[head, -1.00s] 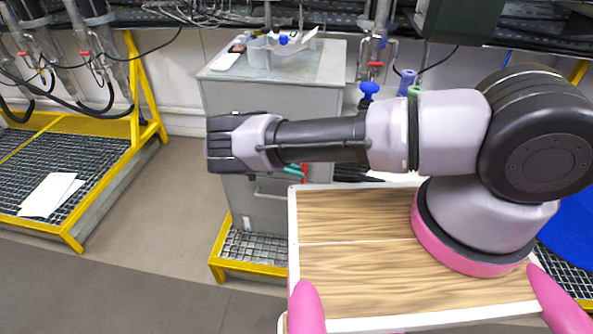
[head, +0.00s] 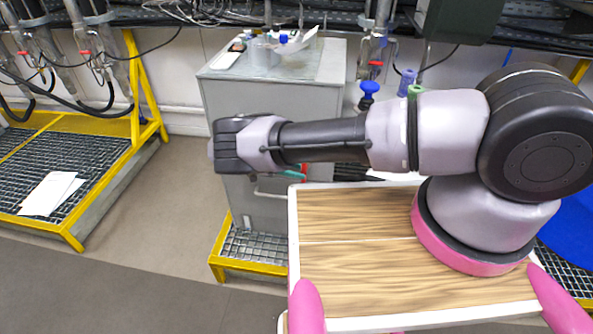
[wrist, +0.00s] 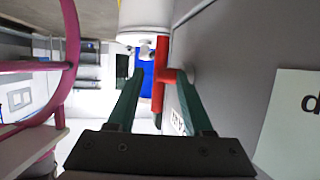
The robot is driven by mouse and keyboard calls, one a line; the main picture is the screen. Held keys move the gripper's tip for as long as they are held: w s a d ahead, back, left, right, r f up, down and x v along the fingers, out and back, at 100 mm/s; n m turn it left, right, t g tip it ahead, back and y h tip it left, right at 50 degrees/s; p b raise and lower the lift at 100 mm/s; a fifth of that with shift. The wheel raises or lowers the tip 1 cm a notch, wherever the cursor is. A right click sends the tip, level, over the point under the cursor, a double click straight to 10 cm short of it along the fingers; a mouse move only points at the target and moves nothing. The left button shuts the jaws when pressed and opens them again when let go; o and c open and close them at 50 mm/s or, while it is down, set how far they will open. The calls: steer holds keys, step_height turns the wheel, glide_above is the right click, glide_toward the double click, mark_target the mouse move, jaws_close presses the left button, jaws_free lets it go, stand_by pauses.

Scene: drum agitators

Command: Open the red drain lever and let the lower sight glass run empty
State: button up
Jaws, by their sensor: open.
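The red lever (wrist: 158,88) shows in the wrist view, hanging below a pale round fitting (wrist: 147,18). Its lower part lies between the dark green fingers of my gripper (wrist: 158,85), with a gap visible on the left. My gripper is open; whether the right finger touches the lever I cannot tell. In the head view, my arm hides most of this spot; a bit of red (head: 304,171) shows just past a green fingertip (head: 280,174). I cannot make out the lower sight glass in either view.
A grey cabinet (head: 222,100) stands behind my arm, with loose items on top. A grey wall close on the right bears a white label (wrist: 292,125) in the wrist view. Yellow-framed gratings (head: 250,267) stand on the floor. The floor at left centre is clear.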

steer(key=shift+a, duration=0.15)
steer(key=v, duration=1)
steer(key=shift+a, duration=0.2)
steer(key=shift+a+r, duration=0.1)
